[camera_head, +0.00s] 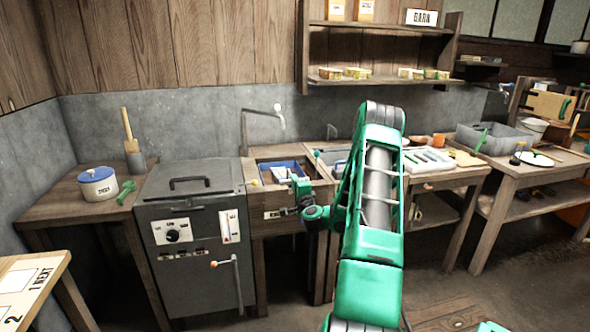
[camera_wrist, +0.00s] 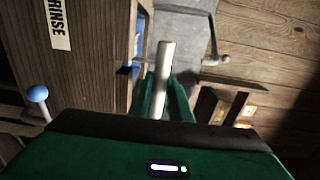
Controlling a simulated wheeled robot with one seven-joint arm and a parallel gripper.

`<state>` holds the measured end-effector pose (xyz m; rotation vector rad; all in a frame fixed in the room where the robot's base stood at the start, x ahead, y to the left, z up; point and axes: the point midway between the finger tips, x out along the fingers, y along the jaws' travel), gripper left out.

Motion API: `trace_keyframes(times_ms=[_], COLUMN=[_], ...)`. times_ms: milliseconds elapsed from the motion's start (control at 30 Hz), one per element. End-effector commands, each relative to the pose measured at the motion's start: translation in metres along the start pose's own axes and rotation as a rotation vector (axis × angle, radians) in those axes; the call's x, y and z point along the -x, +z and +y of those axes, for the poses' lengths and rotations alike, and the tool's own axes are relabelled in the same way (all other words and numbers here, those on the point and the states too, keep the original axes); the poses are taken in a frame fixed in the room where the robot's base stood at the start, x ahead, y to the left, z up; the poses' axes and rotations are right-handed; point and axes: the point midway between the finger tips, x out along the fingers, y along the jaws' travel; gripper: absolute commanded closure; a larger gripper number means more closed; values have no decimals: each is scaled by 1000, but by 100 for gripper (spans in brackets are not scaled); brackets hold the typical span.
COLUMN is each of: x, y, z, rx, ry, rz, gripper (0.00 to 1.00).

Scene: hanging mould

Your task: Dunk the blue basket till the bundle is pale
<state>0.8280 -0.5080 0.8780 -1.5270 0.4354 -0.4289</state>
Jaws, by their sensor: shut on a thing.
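The blue basket (camera_head: 283,171) shows in the head view, low inside the wooden sink unit (camera_head: 262,197) right of the grey oven-like box. Something pale shows at the basket, but I cannot tell whether it is the bundle or what shade it has. My gripper (camera_head: 302,185) is at the sink unit's right side, close to the basket. In the wrist view, my gripper (camera_wrist: 165,95) has its green fingers shut around a pale, smooth rod-like handle (camera_wrist: 165,60). I cannot tell whether this handle belongs to the basket. A sliver of blue (camera_wrist: 139,50) shows beyond the wood.
A RINSE label (camera_wrist: 60,24) is on the wood in the wrist view, with a blue knob (camera_wrist: 38,93) below. A tap (camera_head: 262,112) rises behind the sink. The grey box (camera_head: 190,238) with a lever stands left. A wall shelf (camera_head: 385,82) hangs above.

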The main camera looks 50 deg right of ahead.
Motion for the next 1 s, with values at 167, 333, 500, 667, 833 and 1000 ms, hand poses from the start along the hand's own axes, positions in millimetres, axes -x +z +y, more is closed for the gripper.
trace_keyframes(times_ms=[167, 333, 500, 667, 833, 1000], x=[-1, -1, 0, 0, 0, 0], y=[0, 1, 2, 2, 2, 2], z=[-25, -44, -62, -70, -71, -71], rx=[4, 2, 2, 1, -2, -2], ry=[-8, -10, -9, -5, -4, -4], rz=[1, -1, -2, -1, -2, -2], gripper=[94, 94, 94, 94, 94, 94])
